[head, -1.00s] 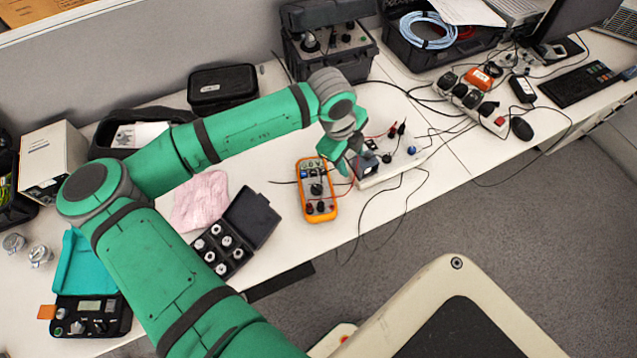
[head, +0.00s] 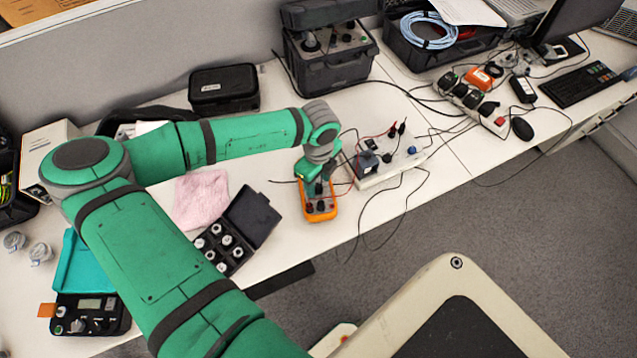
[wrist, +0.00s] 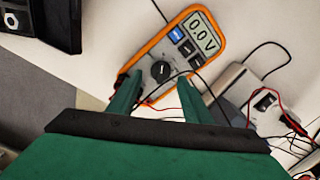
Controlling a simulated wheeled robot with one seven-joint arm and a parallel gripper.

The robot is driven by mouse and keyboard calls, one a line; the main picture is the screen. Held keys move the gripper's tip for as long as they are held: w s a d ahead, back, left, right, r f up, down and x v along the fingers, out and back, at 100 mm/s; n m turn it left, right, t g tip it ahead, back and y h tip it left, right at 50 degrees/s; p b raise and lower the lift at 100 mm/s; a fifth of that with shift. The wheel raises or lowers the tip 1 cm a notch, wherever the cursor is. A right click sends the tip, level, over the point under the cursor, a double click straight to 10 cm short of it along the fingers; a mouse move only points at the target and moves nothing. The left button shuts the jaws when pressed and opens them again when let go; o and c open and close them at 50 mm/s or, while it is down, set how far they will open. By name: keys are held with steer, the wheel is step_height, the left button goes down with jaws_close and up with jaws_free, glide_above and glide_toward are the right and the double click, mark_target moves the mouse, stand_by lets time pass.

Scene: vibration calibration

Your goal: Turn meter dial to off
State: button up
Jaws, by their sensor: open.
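The orange multimeter (head: 320,212) lies on the white bench; my gripper (head: 316,184) is above it and hides its upper part in the head view. In the wrist view the meter (wrist: 158,47) lies tilted, with its display (wrist: 201,32) reading about "00V". Its round black dial (wrist: 160,70) shows just beyond my fingertips. Whether the fingers touch the meter I cannot tell.
A white box with switches (head: 385,160) stands right of the meter, with red and black leads (wrist: 225,108) running near my fingers. A black case of round parts (head: 226,240) and a pink cloth (head: 201,198) lie to the left.

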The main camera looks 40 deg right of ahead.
steer(key=shift+w+f, duration=0.1)
steer(key=shift+f, duration=0.7)
steer(key=shift+c, duration=0.3)
steer(key=shift+d, duration=0.1)
steer(key=c, duration=0.9)
steer(key=shift+c, duration=0.4)
steer(key=shift+n, duration=0.9)
